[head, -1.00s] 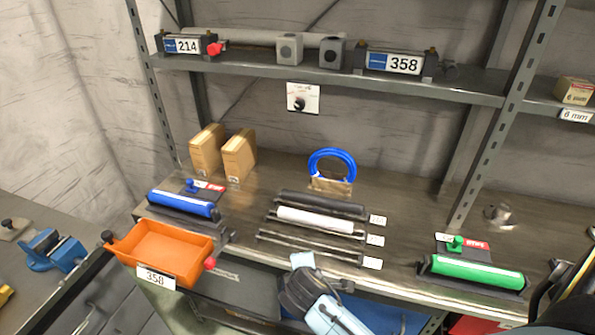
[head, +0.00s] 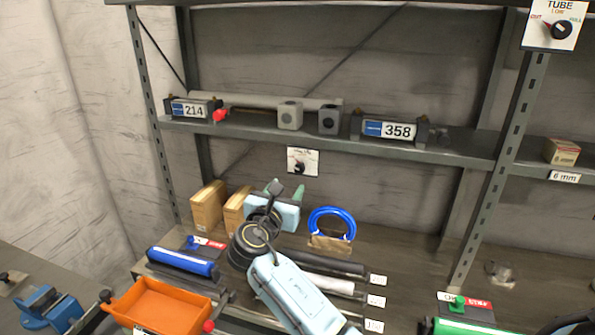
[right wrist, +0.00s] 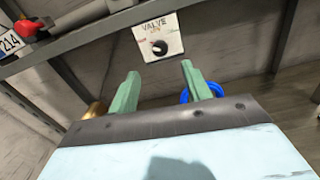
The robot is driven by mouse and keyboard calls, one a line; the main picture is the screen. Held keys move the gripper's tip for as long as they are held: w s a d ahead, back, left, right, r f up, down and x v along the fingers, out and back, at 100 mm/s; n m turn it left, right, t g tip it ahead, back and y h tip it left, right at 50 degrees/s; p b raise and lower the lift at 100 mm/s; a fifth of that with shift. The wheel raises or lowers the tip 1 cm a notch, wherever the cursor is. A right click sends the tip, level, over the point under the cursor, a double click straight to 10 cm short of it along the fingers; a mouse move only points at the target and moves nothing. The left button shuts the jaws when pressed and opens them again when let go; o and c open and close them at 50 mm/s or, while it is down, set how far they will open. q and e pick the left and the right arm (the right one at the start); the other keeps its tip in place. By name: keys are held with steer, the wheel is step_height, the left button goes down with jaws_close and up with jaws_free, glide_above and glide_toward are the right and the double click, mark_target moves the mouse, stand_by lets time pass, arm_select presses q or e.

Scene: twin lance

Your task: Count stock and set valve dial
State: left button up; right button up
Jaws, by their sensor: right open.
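The valve dial (head: 300,162) is a black knob on a white plate below the shelf; it also shows in the right wrist view (right wrist: 159,46), labelled VALVE. Its small red mark sits at the knob's left. My right gripper (head: 286,189) has pale green fingers, apart and empty, just below and in front of the dial plate; the fingertips (right wrist: 160,71) stand below the plate in the right wrist view. I cannot tell the exact gap to it. Stock includes two cardboard boxes (head: 207,207), partly hidden by my arm, and a blue coil (head: 332,224). My left gripper is not in view.
The shelf (head: 455,153) above the dial carries units marked 214 (head: 193,110) and 358 (head: 395,131), and grey blocks. A TUBE dial (head: 561,29) is at upper right. Blue roll (head: 183,262), labelled rods (head: 325,264), green roll (head: 470,327) and orange tray (head: 160,305) are below.

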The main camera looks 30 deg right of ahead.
mark_target(299, 170)
steer(key=x, duration=0.9)
steer(key=shift+w+d+p, duration=0.15)
steer(key=shift+d+p, duration=0.05)
steer(key=shift+p, duration=0.1)
steer(key=shift+c, duration=0.2)
steer(key=c, duration=0.9)
steer(key=shift+c, duration=0.2)
